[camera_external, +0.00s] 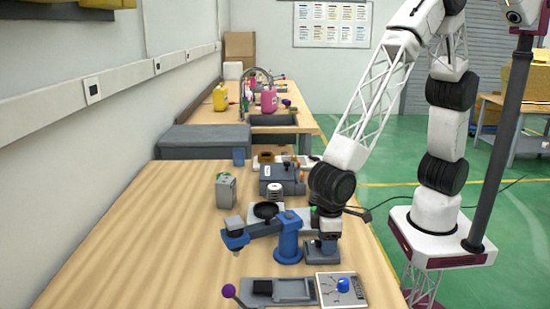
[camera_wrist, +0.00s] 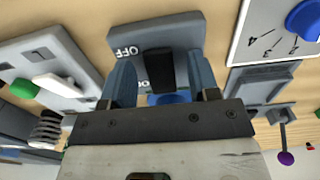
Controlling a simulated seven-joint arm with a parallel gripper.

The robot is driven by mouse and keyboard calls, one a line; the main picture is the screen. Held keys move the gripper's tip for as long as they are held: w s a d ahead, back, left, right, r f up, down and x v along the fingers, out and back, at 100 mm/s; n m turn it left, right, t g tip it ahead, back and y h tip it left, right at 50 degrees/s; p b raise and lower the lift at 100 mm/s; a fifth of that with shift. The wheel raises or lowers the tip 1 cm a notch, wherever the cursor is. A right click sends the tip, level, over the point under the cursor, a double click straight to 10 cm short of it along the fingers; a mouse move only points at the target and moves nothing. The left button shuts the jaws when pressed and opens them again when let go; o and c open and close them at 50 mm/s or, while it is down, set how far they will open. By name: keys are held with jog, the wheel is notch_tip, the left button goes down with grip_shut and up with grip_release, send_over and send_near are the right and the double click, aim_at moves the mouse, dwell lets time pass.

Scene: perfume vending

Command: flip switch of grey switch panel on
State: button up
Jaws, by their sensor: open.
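The grey switch panel (camera_wrist: 181,33) lies in the upper middle of the wrist view, with "OFF" printed near its upper left and a second label mostly hidden lower down. Its black switch (camera_wrist: 159,68) stands between the two blue fingers of my gripper (camera_wrist: 160,85). The fingers are apart, with a gap on each side of the switch. I cannot tell which way the switch is tilted. In the external view my gripper (camera_external: 325,228) points down over the panel (camera_external: 322,254), at the right edge of the table, and hides part of it.
A blue jointed device (camera_external: 288,240) stands close to the panel's left. In front are a panel with a blue knob (camera_external: 343,285) and a purple-ball lever (camera_external: 228,291). A grey box (camera_external: 226,190) stands farther back. The table's left side is clear.

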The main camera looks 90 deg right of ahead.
jog(key=c, duration=0.9)
jog(key=shift+w+r+g, duration=0.1)
jog(key=shift+w+g, duration=0.05)
jog(key=shift+g, duration=0.45)
jog(key=o, duration=0.9)
jog(key=shift+w+r, duration=0.25)
jog(key=shift+r, duration=1.7)
jog(key=shift+w+r, duration=0.2)
jog(key=shift+r, duration=1.7)
